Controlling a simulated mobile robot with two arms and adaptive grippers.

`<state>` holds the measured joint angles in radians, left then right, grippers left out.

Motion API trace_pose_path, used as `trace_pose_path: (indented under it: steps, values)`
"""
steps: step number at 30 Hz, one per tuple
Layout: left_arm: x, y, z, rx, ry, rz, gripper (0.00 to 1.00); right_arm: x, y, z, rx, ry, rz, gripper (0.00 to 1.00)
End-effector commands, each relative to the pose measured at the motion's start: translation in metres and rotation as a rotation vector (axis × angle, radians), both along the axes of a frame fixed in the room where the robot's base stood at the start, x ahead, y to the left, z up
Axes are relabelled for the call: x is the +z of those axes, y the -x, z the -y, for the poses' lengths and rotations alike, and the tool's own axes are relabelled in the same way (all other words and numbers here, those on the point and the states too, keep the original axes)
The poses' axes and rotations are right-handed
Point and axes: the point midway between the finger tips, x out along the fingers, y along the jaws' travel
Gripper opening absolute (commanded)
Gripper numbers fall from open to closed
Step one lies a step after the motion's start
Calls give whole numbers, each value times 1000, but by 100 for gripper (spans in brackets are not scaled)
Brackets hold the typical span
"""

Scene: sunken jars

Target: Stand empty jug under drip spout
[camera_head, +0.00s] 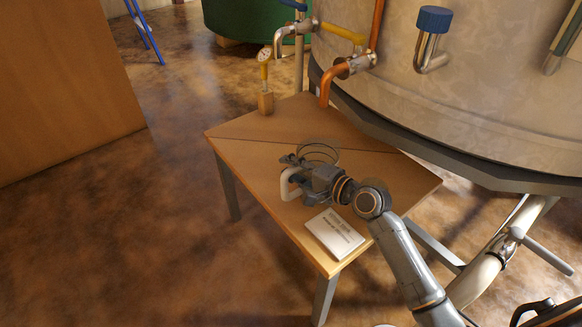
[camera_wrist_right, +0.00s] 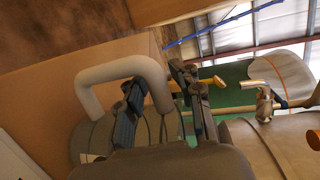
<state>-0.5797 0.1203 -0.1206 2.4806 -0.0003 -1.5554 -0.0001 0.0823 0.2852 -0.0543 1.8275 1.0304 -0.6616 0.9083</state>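The jug (camera_head: 318,153) stands on the wooden table; its round rim shows just behind my right gripper, and its pale handle (camera_head: 288,183) shows to the left. Much of its body is hidden. My right gripper (camera_head: 292,160) is at the jug. In the right wrist view the gripper's dark fingers (camera_wrist_right: 165,95) are apart, with one leg of the pale handle (camera_wrist_right: 118,68) between them; a gap shows beside the handle. A copper spout (camera_head: 326,92) bends down over the table's back edge. I cannot tell whether it drips. My left gripper is out of view.
A large metal tank (camera_head: 480,100) stands behind the table (camera_head: 255,150). A steel pipe with a blue cap (camera_head: 433,20) is on it. A white card (camera_head: 334,233) lies near the front.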

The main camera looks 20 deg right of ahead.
Motion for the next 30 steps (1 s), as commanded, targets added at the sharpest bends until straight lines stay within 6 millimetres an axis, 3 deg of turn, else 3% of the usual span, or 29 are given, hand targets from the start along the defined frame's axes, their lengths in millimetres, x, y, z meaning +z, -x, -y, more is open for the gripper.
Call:
trace_pose_path:
  steps: [12,24,30]
  values:
    - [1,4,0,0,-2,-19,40,5,1,1,0,-1,1,41]
    - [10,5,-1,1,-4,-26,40,18,69,43,0,4,-2,41]
    - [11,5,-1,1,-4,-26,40,24,92,57,0,1,-2,41]
